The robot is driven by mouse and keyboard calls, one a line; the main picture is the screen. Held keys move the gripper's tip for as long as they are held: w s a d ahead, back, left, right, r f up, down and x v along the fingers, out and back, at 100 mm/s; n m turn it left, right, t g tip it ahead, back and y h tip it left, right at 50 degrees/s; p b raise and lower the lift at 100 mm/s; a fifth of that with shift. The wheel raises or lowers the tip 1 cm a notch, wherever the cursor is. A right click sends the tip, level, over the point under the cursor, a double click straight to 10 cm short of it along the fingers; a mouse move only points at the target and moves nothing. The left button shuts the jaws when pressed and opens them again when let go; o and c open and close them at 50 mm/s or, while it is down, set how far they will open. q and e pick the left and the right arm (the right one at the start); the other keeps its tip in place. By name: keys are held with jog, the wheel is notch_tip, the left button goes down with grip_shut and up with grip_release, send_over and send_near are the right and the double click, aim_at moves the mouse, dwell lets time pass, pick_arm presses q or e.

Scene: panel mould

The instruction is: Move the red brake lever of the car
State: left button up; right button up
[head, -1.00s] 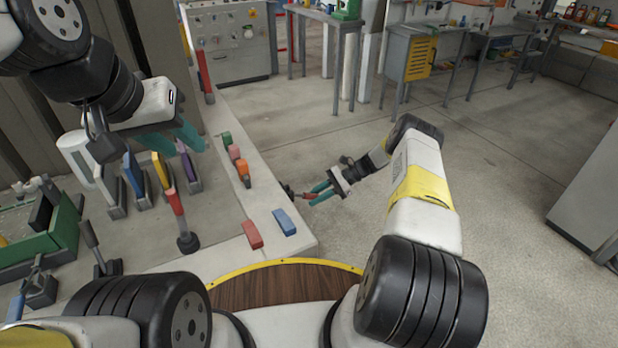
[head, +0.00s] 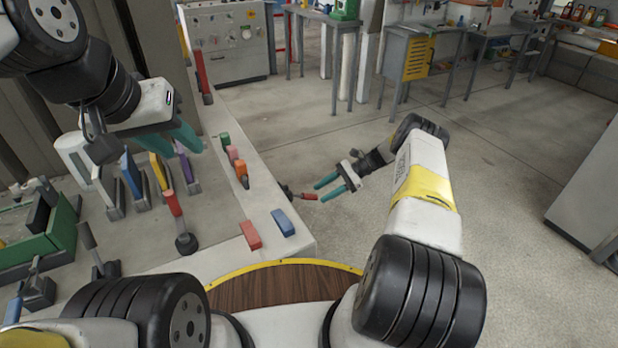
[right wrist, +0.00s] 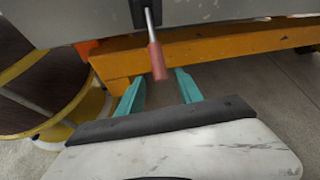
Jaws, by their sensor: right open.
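A small lever with a red handle (head: 306,196) sticks out sideways from the panel's right edge in the head view. My right gripper (head: 321,191) is open and empty just to its right, with its teal fingers pointing at it. In the right wrist view the red handle (right wrist: 156,60) hangs from a grey edge on a metal rod. Its end shows between and just beyond the open fingers of my right gripper (right wrist: 159,78), apart from both. My left gripper (head: 196,143) is above the panel at upper left; its fingers overlap in view, so its opening is unclear.
Another red-handled lever (head: 173,203) stands on the panel, and a tall red one (head: 202,70) stands farther back. Several coloured blocks, including a blue block (head: 284,222), line the panel's right side. An orange beam (right wrist: 220,48) runs behind the lever. Open floor lies right.

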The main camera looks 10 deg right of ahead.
jog(key=v, duration=0.3)
jog(key=shift+r, duration=0.1)
dwell(0.5)
notch_tip(320, 180, up, 19)
jog(key=a+n+h, duration=0.2)
jog(key=n+h, duration=0.2)
jog(key=s+a+r+n+t+h, duration=0.1)
jog(key=s+r+n+h, duration=0.15)
jog(key=s+r, duration=0.5)
jog(key=s+a+r+n+t+h, duration=0.1)
jog(key=s+a+r+n+t, duration=0.2)
jog(key=r, duration=0.8)
jog(key=s+r+n+t+h, duration=0.1)
jog(key=s+r+n+t, duration=0.1)
jog(key=s, duration=0.9)
jog(key=s+r+n+t+h, duration=0.1)
jog(key=s+r+n+t, duration=0.1)
jog(key=s, duration=1)
jog(key=shift+d+r+n, duration=0.4)
jog(key=shift+r+n, duration=0.15)
jog(key=shift+r, duration=0.2)
